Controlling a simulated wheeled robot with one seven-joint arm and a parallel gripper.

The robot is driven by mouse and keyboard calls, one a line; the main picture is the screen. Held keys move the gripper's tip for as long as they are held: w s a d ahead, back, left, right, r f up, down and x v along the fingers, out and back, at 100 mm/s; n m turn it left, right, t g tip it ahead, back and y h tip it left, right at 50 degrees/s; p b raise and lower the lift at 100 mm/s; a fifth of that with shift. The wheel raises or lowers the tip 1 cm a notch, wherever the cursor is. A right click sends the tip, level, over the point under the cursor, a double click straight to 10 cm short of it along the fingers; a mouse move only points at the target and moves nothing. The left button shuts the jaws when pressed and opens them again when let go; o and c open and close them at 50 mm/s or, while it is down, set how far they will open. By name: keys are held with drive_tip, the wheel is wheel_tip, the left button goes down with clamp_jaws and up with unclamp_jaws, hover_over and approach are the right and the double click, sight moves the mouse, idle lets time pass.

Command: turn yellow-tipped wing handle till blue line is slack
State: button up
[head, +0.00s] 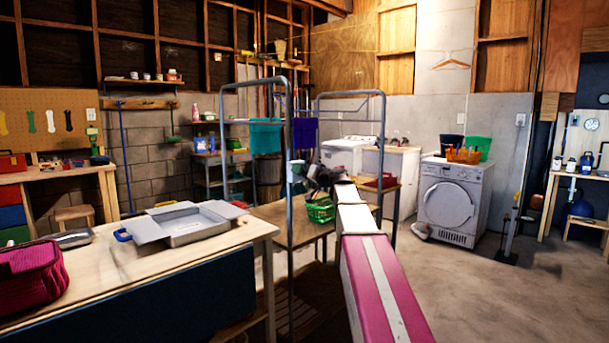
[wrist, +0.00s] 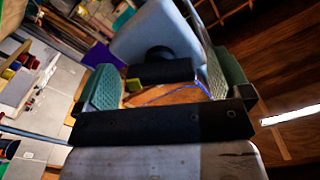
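In the wrist view my gripper (wrist: 160,75) is open, its two green-grey padded fingers set wide apart. Between them shows a dark bar (wrist: 165,71) with a small yellow tip (wrist: 133,85) at its lower left, apparently the wing handle. A dark round piece sits behind the bar, against a pale blue-grey body (wrist: 150,36). A thin blue line (wrist: 172,95) runs below the bar; its tension cannot be told. I cannot tell whether either finger touches the handle. In the head view my gripper (head: 320,178) is small and dark beside the metal frame, and the handle cannot be made out.
Grey metal frames (head: 289,130) stand close to my gripper. A low wooden table (head: 268,214) with a green basket (head: 320,211) is beneath. A workbench (head: 130,262) fills the left. The floor (head: 490,295) at the right is largely clear, before a dryer (head: 454,203).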

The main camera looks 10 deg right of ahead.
drive_tip(key=v, duration=1.1)
drive_tip(key=s+a+f+g+h, duration=0.1)
drive_tip(key=s+a+f+g, duration=0.2)
drive_tip(key=f, duration=0.7)
drive_tip(key=s+a+f+g+h, duration=0.2)
drive_tip(key=s+f, duration=0.1)
drive_tip(key=f, duration=0.7)
drive_tip(key=s+a+f+g+h, duration=0.1)
drive_tip(key=s+a+f+g, duration=0.2)
drive_tip(key=f, duration=0.7)
drive_tip(key=s+f+m+g+h, duration=0.1)
drive_tip(key=s+f+g+h, duration=0.5)
drive_tip(key=s+f, duration=1.2)
wheel_tip(320, 180, down, 3)
drive_tip(key=shift+d+r+g+h, duration=0.2)
drive_tip(key=shift+d+g+h, duration=0.1)
